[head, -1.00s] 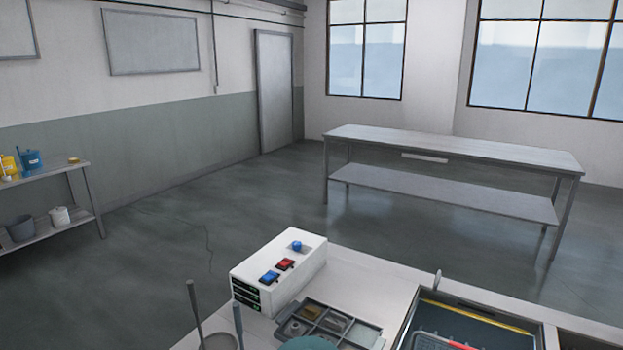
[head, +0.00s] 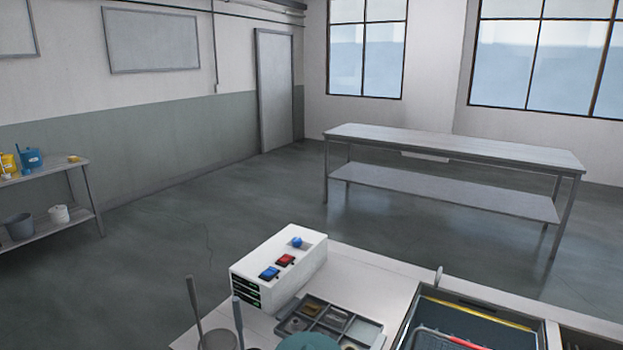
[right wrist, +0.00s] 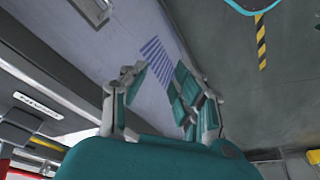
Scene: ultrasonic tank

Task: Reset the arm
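My right gripper (right wrist: 158,82) shows in the right wrist view. Its two grey-and-teal fingers stand apart with nothing between them. It is open and empty, and I see no object touching it. My left gripper is in neither view. A teal rounded part at the bottom edge of the head view looks like part of my own arm. It covers the front of the grey compartment tray (head: 314,298).
A white control box (head: 278,268) with red and blue buttons stands on the bench (head: 375,277). The tank (head: 412,312) at bottom right holds a red-edged basket (head: 455,334). Handled containers stand at bottom left. A long empty table (head: 455,148) stands beyond open floor.

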